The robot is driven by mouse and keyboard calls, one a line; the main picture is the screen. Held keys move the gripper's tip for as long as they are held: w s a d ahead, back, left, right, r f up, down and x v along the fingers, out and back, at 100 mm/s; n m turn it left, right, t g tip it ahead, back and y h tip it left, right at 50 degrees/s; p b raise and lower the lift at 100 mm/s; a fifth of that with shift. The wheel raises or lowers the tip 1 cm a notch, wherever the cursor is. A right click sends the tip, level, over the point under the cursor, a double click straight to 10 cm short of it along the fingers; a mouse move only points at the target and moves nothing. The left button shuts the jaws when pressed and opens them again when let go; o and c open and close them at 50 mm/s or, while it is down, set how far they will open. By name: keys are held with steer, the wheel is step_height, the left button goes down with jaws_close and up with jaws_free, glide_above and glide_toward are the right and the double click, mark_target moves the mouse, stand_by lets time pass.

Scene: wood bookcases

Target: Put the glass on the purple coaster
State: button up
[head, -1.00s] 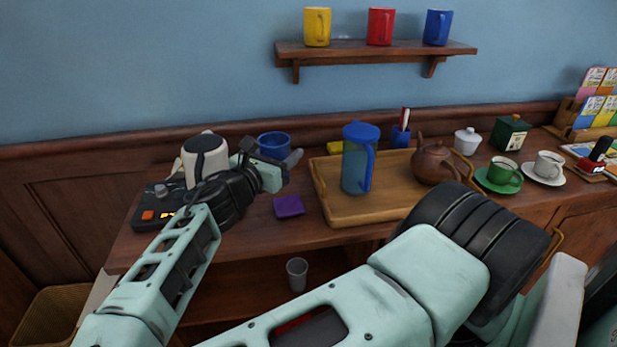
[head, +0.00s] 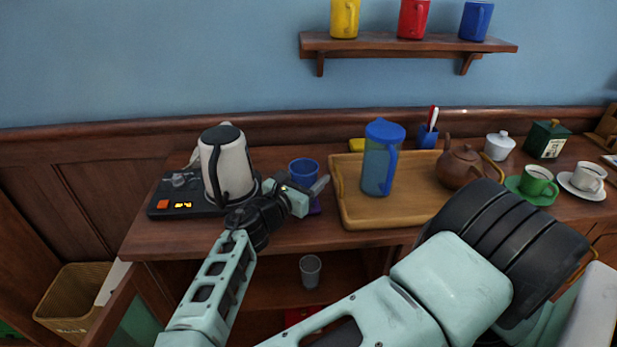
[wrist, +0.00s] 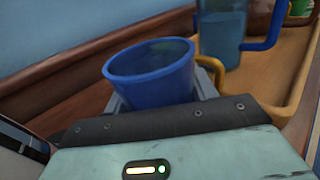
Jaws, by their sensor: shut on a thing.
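My gripper (head: 302,184) is shut on a blue, open-topped glass (head: 304,170). In the wrist view the glass (wrist: 152,78) sits between the fingers, tilted in the picture, with its rim clear; its lower part is hidden by the gripper. The purple coaster (head: 316,208) lies on the wooden counter, mostly hidden behind and below my gripper in the head view. The glass appears above or just behind the coaster; I cannot tell whether they touch. The coaster is not visible in the wrist view.
A kettle (head: 226,168) on a black base stands close left of my gripper. A wooden tray (head: 350,212) with a blue-lidded jug (head: 381,160) and a brown teapot (head: 458,165) is close right. A grey tumbler (head: 310,271) stands on the shelf below.

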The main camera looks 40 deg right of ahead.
steer(key=o, duration=1.1)
steer(key=shift+f, duration=0.1)
steer(key=shift+r, duration=0.2)
steer(key=b+v, duration=0.1)
steer(key=v, duration=1.1)
steer(key=shift+b, duration=0.4)
steer(key=shift+a, duration=0.1)
